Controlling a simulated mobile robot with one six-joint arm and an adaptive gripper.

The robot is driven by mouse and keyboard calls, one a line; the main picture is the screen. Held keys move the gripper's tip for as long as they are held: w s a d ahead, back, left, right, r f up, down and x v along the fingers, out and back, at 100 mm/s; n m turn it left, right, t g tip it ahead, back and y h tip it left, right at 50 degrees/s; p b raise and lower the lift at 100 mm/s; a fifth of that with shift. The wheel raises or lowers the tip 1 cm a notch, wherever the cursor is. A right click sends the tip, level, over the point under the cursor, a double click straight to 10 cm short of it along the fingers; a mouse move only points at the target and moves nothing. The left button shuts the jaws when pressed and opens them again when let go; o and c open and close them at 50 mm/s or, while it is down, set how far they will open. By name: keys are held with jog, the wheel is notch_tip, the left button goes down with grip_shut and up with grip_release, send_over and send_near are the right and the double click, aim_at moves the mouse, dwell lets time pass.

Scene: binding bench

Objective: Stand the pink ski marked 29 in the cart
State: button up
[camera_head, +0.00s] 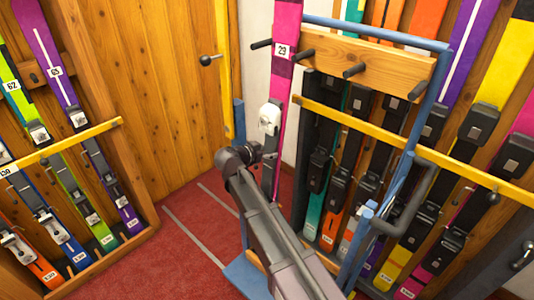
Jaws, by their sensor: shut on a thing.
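The pink ski marked 29 (286,68) stands nearly upright, with a dark band, a white number label and a grey-white binding. My gripper (268,151) is shut on it just below the binding's front part. The ski's lower end is hidden behind my arm. The cart has a blue frame (440,88), a wooden board with dark pegs (375,56) and a blue base (243,277). The ski's upper part shows between the two leftmost pegs. I cannot tell whether its foot touches the cart's base.
A wooden rack (100,100) with several skis stands at the left. Another rack with a yellow rail (470,180) and several skis is behind the cart and to its right. A wooden door (150,90) is at the back. The red floor (185,262) is clear left of the cart.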

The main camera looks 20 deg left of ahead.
aim_at(268, 161)
jog(key=shift+w+d+f+b, duration=0.1)
jog(key=shift+w+f+b, duration=0.15)
jog(key=shift+f+b, duration=0.85)
jog(key=shift+w+d+f+b, duration=0.1)
jog(key=shift+w+f+b, duration=0.1)
jog(key=shift+f+b, duration=0.85)
jog(key=shift+f, duration=0.15)
jog(key=o, duration=1.3)
jog(key=shift+c, duration=0.2)
jog(key=shift+s, duration=0.15)
